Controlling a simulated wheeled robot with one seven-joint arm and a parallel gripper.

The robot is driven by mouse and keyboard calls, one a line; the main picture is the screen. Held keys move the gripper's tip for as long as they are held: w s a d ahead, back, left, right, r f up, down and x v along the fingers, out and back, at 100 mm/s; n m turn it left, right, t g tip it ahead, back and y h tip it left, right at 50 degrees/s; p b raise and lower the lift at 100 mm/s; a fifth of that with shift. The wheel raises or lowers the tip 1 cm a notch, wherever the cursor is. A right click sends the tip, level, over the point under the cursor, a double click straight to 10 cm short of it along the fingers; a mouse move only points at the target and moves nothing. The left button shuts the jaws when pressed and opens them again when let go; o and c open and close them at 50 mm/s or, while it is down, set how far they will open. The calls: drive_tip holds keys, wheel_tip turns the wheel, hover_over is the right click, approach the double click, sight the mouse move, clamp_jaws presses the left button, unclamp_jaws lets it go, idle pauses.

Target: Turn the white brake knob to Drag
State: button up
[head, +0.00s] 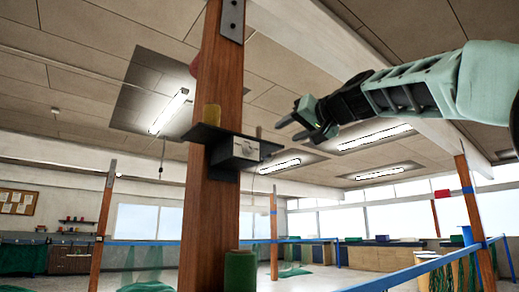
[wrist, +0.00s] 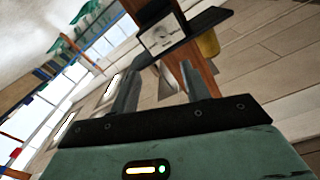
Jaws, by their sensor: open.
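A small dark box with a pale dial face (head: 246,149) is fixed to a wooden post, under a dark shelf. The white brake knob (wrist: 160,34) appears as a small pale shape in the middle of this face in the wrist view. Its pointer direction and the dial markings are too small to read. My gripper (head: 287,131) is open and empty, in the air to the right of the box and slightly above it. In the wrist view the two fingers (wrist: 160,70) are spread apart, with the dial face beyond their tips. Nothing touches the knob.
A green spool (head: 240,272) is lower on the post. Blue rails (head: 400,275) and hanging nets are at lower right. Open air surrounds my gripper.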

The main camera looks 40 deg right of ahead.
sight(251, 149)
drive_tip(key=w+p, duration=0.6)
drive_tip(key=w, duration=0.9)
drive_tip(key=shift+w+a+p, duration=0.1)
drive_tip(key=shift+w+p, duration=0.2)
drive_tip(key=shift+p, duration=0.05)
drive_tip(key=shift+w, duration=0.55)
drive_tip(key=shift+f, duration=0.1)
drive_tip(key=c, duration=1)
